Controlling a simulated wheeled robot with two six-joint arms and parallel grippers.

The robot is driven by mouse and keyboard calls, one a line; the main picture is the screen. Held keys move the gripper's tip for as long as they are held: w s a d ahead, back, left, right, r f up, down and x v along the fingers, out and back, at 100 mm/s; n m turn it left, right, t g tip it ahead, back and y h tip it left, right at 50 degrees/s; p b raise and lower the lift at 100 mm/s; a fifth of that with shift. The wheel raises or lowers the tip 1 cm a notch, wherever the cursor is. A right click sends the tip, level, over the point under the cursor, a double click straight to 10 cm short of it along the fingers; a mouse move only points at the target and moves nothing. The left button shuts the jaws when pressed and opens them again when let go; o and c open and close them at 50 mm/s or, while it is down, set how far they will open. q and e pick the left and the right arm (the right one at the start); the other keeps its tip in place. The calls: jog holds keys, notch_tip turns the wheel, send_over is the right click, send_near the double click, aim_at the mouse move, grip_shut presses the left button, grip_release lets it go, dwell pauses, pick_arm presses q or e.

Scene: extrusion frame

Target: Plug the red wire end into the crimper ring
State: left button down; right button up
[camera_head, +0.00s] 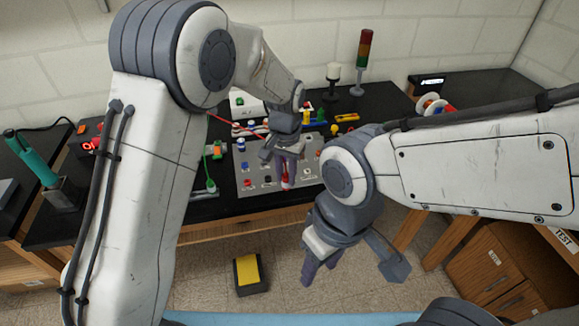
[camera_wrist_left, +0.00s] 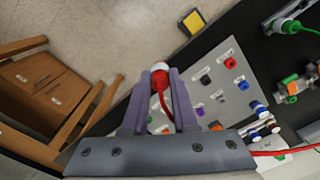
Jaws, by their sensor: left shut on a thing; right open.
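My left gripper (camera_head: 287,172) is shut on the red wire end (camera_head: 286,184) and holds it over the front part of the grey panel (camera_head: 260,182). In the left wrist view the red wire end (camera_wrist_left: 159,78), with a white tip, sits between the fingertips of the left gripper (camera_wrist_left: 159,75). The red wire hangs back between the fingers and reappears at the lower right. I cannot make out the crimper ring for sure in either view. My right gripper (camera_head: 320,270) is open and empty, in front of the bench and above the floor.
The panel carries several coloured sockets. A green plug (camera_head: 208,184) lies left of it. A signal tower (camera_head: 363,62) stands behind on the black bench (camera_head: 390,102). A teal-handled tool (camera_head: 36,158) is at far left. A yellow-topped block (camera_head: 249,272) is on the floor.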

pick_arm(q)
jog(key=s+a+f+m, duration=0.2)
jog(key=f+m, duration=0.5)
jog(key=m, duration=0.5)
jog(key=shift+a, duration=0.5)
jog(key=shift+a, duration=0.1)
jog(key=s+a+f+n, duration=0.2)
jog(key=s+a+n, duration=0.1)
jog(key=a+n, duration=0.4)
jog(key=s+a+f+n, duration=0.2)
jog(key=s+a+n, duration=0.2)
jog(key=a+n, duration=0.3)
jog(key=n, duration=0.2)
jog(key=shift+f+n, duration=0.4)
jog(key=shift+w, duration=0.1)
